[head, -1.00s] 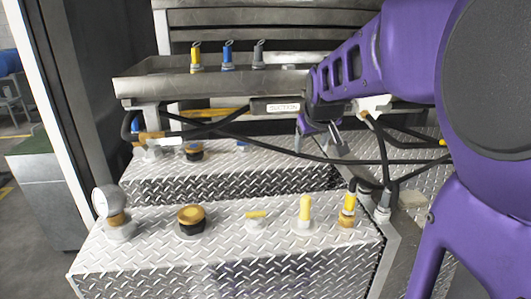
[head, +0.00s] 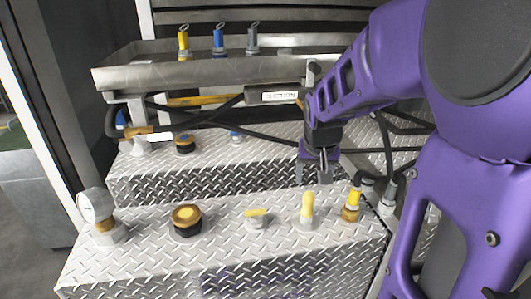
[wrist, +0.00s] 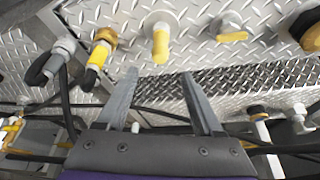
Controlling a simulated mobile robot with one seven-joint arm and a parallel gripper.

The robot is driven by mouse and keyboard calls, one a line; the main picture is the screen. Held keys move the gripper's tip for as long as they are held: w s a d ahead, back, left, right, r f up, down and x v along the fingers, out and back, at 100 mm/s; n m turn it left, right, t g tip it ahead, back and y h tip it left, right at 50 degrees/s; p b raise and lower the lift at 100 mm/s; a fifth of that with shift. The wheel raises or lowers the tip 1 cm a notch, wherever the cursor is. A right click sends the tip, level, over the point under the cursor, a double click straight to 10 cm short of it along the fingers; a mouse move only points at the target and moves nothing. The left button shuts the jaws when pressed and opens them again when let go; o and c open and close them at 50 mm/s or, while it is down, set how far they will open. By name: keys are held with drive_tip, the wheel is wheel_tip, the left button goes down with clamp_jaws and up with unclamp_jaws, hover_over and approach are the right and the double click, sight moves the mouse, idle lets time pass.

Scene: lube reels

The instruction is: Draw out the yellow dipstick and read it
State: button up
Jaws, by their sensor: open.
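The yellow dipstick appears to be the upright yellow handle (head: 307,205) in a pale collar on top of the front diamond-plate tank (head: 210,263). In the wrist view the yellow handle (wrist: 160,45) stands just beyond the gap between my fingertips, roughly centred. My gripper (head: 313,178) points down above and behind it in the head view. Its two fingers are apart and empty in the wrist view (wrist: 160,75). The handle is not between the fingers. The rod under the collar is hidden.
Beside the handle are a yellow lever (head: 256,212) on the left and a yellow-sleeved hose fitting (head: 352,201) on the right. A brown cap (head: 187,219) and a gauge (head: 97,207) stand farther left. Black hoses run behind. A metal tray (head: 200,72) crosses above the rear tank.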

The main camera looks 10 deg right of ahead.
sight(308, 203)
drive_tip(key=b+x, duration=0.3)
drive_tip(key=x, duration=1.2)
drive_tip(key=shift+w+f, duration=0.15)
clamp_jaws()
